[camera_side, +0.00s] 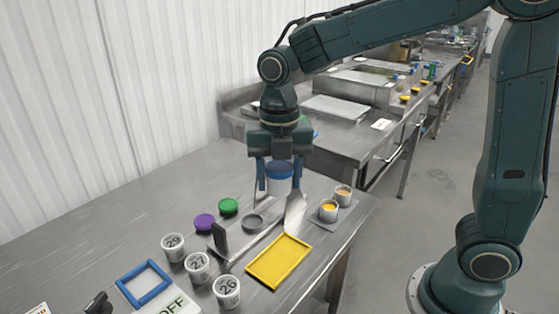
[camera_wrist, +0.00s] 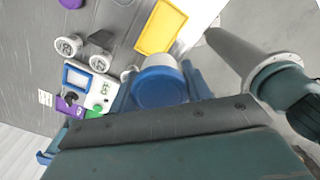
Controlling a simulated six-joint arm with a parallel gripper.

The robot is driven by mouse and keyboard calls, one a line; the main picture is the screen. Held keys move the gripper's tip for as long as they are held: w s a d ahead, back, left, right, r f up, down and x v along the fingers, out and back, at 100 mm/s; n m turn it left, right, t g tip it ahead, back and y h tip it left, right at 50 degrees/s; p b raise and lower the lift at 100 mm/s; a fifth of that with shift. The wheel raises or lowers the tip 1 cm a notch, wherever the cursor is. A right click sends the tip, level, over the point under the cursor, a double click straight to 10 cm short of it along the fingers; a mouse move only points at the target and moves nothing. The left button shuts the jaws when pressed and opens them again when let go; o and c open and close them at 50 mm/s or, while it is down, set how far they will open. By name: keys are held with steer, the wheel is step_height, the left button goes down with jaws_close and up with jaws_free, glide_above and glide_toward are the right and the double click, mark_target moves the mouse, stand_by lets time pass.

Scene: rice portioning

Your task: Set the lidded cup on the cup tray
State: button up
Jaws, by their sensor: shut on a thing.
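My gripper (camera_side: 279,178) is shut on a white cup (camera_side: 279,186) with a blue lid (camera_side: 279,168). It holds the cup upright above the back of the steel table. In the wrist view the blue lid (camera_wrist: 160,88) faces the camera between the two blue fingers. A flat yellow tray (camera_side: 278,261) lies empty on the table, in front of the held cup. It also shows in the wrist view (camera_wrist: 160,27). Which one is the cup tray, I cannot tell.
White tubs numbered 29 (camera_side: 173,247), 27 (camera_side: 197,267) and 26 (camera_side: 227,291) stand at the front left. A blue square frame (camera_side: 144,284) lies beside them.

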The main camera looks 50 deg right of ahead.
glide_above(279, 259)
step_height(279, 259, down, 16)
steer(key=shift+r, duration=0.25)
steer(key=shift+f, duration=0.1)
steer(key=shift+f, duration=1.8)
steer(key=o, duration=1)
steer(key=shift+f, duration=0.1)
step_height(279, 259, up, 12)
steer(key=shift+r, duration=0.15)
